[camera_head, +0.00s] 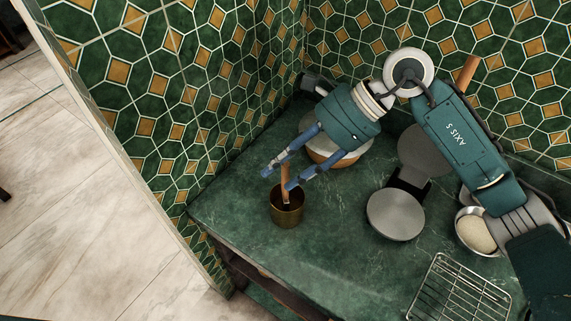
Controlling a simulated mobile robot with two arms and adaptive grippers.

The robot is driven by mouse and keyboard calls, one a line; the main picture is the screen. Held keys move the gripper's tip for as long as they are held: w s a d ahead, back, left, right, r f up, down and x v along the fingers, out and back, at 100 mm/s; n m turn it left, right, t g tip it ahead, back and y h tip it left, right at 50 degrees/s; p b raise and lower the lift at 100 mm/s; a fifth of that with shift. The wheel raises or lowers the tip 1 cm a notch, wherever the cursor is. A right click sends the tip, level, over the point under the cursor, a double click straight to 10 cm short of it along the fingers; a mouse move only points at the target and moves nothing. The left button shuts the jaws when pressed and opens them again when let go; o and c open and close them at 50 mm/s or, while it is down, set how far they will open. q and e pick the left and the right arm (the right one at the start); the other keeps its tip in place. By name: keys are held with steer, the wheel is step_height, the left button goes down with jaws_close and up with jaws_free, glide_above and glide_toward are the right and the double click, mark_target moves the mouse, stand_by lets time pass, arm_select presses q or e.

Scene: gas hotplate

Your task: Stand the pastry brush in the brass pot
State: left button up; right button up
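The brass pot (287,215) stands on the green marble counter near its left end. The pastry brush (285,177) is upright in the pot, with its wooden handle rising above the rim and its lower end hidden inside. My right gripper (278,179) reaches in from the right above the pot. Its two blue fingers are spread apart, with the handle between their tips. The handle is close to the right-hand finger; I cannot tell whether they touch. My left gripper is not in view.
A round grey waffle-iron-like appliance (396,214) stands open mid-counter. A bowl with pale contents (476,233) and a wire rack (458,292) are at the right. A wooden-sided round dish (338,155) sits behind my gripper. Tiled walls (240,60) close the back; the counter is clear between pot and appliance.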

steer(key=v, duration=1.2)
stand_by(0.7)
